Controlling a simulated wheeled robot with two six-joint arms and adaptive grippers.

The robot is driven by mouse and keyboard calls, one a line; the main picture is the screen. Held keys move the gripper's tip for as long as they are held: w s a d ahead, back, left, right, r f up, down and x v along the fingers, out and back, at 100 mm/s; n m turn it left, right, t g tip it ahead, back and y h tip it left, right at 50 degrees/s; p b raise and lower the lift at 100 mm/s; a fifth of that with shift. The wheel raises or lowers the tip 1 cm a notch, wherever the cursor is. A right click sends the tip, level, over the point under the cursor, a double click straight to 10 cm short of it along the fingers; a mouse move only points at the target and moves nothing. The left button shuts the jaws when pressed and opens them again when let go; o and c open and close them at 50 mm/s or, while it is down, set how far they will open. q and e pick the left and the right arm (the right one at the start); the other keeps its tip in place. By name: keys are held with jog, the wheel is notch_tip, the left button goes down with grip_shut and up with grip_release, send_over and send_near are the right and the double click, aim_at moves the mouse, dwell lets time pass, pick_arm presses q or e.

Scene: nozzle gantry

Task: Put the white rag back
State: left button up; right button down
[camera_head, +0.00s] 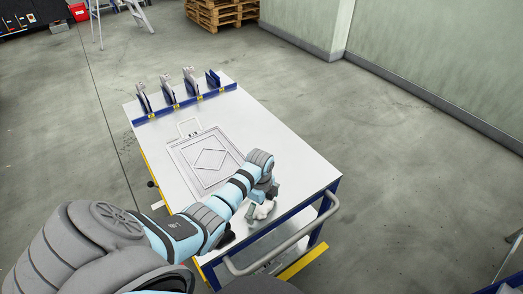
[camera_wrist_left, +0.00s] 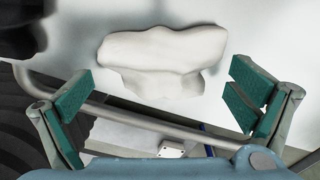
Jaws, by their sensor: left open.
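The white rag (camera_wrist_left: 162,58) lies crumpled on the pale top of the cart in the left wrist view, between and just beyond my open fingers. In the head view it shows as a small whitish patch (camera_head: 263,211) near the cart's front edge, partly hidden by my gripper. My left gripper (camera_head: 262,201) is above the rag, close to it. In the left wrist view its two green-padded fingers (camera_wrist_left: 162,92) are wide apart with nothing between the pads. The right gripper is in neither view.
The cart top (camera_head: 283,150) carries a panel with a diamond outline (camera_head: 210,158). A blue rail (camera_head: 187,103) with several upright grey and blue items runs along its far edge. A grey handle bar (camera_head: 285,246) curves along the front. The right part of the top is clear.

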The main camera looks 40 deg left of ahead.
pick_arm(q)
notch_tip(320, 180, up, 12)
dwell(0.4)
jog(key=shift+s+a, duration=0.1)
jog(key=shift+s, duration=0.05)
